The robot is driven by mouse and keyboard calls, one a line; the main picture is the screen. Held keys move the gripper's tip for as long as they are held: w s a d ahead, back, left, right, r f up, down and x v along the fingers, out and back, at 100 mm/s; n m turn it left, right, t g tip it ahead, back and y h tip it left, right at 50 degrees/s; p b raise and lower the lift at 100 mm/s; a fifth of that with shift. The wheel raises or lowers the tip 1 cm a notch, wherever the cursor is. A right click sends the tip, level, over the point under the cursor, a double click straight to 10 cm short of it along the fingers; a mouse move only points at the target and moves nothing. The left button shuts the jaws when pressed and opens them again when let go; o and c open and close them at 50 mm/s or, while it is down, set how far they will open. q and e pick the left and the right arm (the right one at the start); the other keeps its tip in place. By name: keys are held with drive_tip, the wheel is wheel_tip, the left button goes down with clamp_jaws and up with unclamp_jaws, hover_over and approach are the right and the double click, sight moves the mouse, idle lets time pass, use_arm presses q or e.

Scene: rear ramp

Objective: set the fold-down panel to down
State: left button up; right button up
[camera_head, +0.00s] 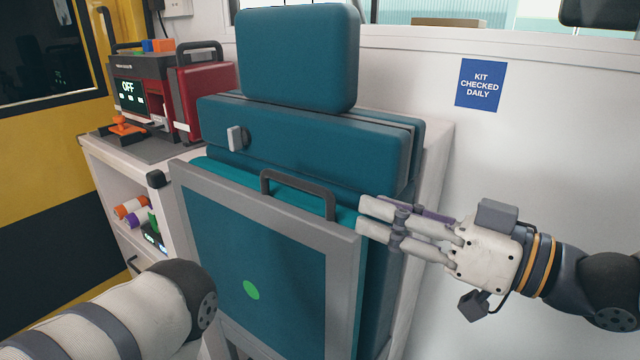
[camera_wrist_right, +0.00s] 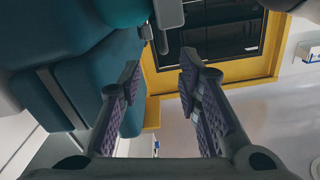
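The fold-down panel (camera_head: 285,245) is a teal board in a grey frame with a green dot. It stands nearly upright, slightly tilted, in front of the teal seat. A dark grey bar handle (camera_head: 297,188) is on its top edge. My right gripper (camera_head: 362,215) is at the panel's upper right corner, just right of the handle, pointing left. In the right wrist view its two purple-padded fingers (camera_wrist_right: 160,85) are apart with nothing gripped between them. I cannot tell whether a finger touches the frame. My left arm shows at the lower left, but its gripper is out of frame.
The teal seat (camera_head: 300,135) with headrest (camera_head: 300,58) stands behind the panel. At left, a white cabinet (camera_head: 103,160) carries a device reading OFF (camera_head: 128,88) and a red case (camera_head: 205,95). A blue sign (camera_head: 480,85) is on the white wall. Space right of the seat is clear.

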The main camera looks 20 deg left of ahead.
sight(304, 187)
drive_tip(key=x, duration=1.2)
drive_tip(key=shift+s+a, duration=0.15)
drive_tip(key=shift+a, duration=0.05)
clamp_jaws()
